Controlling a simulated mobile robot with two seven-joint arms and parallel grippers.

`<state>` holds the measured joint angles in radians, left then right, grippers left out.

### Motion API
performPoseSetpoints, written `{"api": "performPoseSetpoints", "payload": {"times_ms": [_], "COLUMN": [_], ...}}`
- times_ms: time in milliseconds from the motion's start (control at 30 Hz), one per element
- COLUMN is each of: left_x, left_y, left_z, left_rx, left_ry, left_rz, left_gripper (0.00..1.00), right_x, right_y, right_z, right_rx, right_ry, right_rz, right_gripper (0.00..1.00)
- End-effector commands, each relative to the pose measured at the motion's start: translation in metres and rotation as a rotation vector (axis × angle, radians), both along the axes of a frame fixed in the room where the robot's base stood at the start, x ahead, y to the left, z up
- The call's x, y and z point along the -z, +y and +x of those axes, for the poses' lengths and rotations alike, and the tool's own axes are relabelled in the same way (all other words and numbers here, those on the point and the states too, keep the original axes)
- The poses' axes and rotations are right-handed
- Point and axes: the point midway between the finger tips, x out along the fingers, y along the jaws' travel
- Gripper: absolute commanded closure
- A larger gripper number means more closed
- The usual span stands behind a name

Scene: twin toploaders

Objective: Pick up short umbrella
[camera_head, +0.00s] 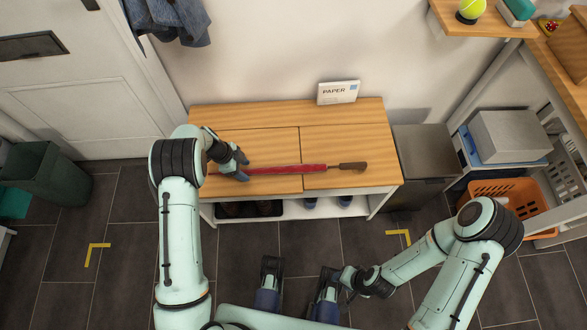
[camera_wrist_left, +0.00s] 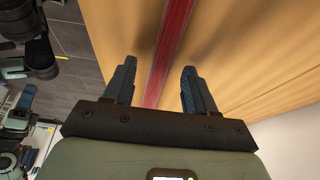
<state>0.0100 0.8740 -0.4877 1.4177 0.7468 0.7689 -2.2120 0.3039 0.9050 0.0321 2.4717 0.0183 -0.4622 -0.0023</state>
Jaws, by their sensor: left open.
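The short umbrella (camera_head: 290,169) is slim and red with a brown handle at its right end. It lies lengthwise across the wooden bench top (camera_head: 250,140). In the left wrist view the red shaft (camera_wrist_left: 171,50) runs between the two spread fingers of the gripper (camera_wrist_left: 157,88), with a gap to each; I cannot tell the height gap. My right gripper (camera_head: 343,280) is low in front of the bench, and its fingers are not clear.
A white PAPER box (camera_head: 338,92) stands at the back of the bench. A grey bin (camera_head: 424,155) is right of the bench, and an orange basket (camera_head: 510,195) is farther right. A dark green bin (camera_head: 45,175) stands left. The bench top around the umbrella is clear.

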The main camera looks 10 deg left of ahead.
Motion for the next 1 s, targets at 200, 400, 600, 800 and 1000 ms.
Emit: {"api": "performPoseSetpoints", "payload": {"times_ms": [200,400,600,800,1000], "left_x": [0.006,0.006,0.005,0.004,-0.012], "left_y": [-0.002,-0.002,-0.003,-0.003,-0.003], "left_z": [0.001,0.001,0.001,0.001,0.002], "left_rx": [-0.001,0.0,-0.001,0.0,0.0], "left_ry": [-0.002,-0.001,-0.002,-0.002,-0.006], "left_rz": [0.001,0.001,-0.001,0.0,-0.002], "left_gripper": [0.44,0.77,1.0,1.0,1.0], "right_x": [0.001,0.001,0.001,0.001,-0.003], "right_y": [-0.001,-0.001,-0.001,-0.001,0.001], "right_z": [0.002,0.002,0.002,0.001,-0.002], "right_rx": [0.003,0.003,0.003,0.001,-0.003], "right_ry": [-0.005,-0.005,-0.005,-0.004,0.005], "right_rz": [-0.002,-0.002,-0.002,-0.002,0.002], "right_gripper": [0.57,0.57,0.57,0.57,0.57]}}
